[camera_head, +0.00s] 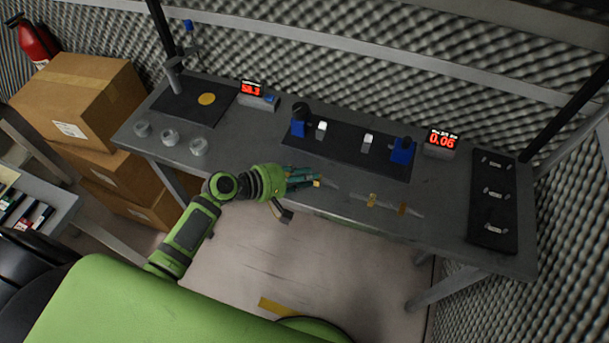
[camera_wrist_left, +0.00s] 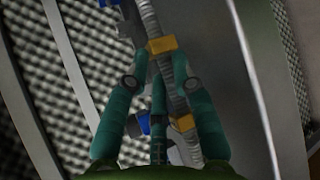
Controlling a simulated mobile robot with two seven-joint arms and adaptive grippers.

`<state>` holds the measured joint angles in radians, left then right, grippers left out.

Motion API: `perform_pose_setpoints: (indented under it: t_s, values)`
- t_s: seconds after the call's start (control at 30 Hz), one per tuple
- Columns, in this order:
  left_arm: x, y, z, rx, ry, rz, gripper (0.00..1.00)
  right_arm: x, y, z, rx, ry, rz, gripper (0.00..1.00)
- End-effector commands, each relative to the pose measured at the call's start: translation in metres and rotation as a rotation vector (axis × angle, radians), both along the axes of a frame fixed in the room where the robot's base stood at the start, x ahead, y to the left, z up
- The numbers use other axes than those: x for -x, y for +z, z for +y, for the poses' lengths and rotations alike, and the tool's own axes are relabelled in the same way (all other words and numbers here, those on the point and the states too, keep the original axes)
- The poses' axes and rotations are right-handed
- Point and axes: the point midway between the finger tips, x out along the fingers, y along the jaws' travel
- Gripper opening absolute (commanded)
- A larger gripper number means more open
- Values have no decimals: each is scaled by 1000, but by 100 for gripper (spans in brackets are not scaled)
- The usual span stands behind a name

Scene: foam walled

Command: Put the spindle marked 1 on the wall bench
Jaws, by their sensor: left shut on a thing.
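My left gripper (camera_head: 305,180) has teal fingers and is at the front edge of the grey wall bench (camera_head: 235,172), left of its middle. In the left wrist view the fingers of my left gripper (camera_wrist_left: 160,85) close around a grey ribbed rod (camera_wrist_left: 178,85), seemingly a spindle. Yellow patches show at the fingers and the rod. I cannot read any mark on the rod, and the fingers hide part of it. I cannot tell whether it touches the bench. My right gripper is not in view.
Small metal pieces lie on a black mat (camera_head: 493,212) at the bench's right. Blue-and-black fixtures stand on a dark middle mat (camera_head: 342,148). Several metal cups (camera_head: 170,137) stand at the left. Cardboard boxes (camera_head: 75,95) are left.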

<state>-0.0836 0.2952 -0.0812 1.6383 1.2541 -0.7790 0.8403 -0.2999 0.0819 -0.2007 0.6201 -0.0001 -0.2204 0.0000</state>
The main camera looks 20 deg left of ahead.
Motion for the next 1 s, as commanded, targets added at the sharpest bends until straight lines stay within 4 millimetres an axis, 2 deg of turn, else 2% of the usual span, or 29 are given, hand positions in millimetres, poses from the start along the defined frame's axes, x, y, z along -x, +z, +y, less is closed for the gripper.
perform_pose_setpoints:
  t_s: [0.53,0.57,0.6,1.0]
  values:
    - [0,-12,0,1,0,-1,0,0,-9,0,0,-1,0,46]
    - [1,-13,0,-1,-1,3,29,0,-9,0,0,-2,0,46]
    - [1,-13,0,-1,-1,4,36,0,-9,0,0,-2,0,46]
    - [1,-13,0,-2,0,4,36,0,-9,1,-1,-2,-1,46]
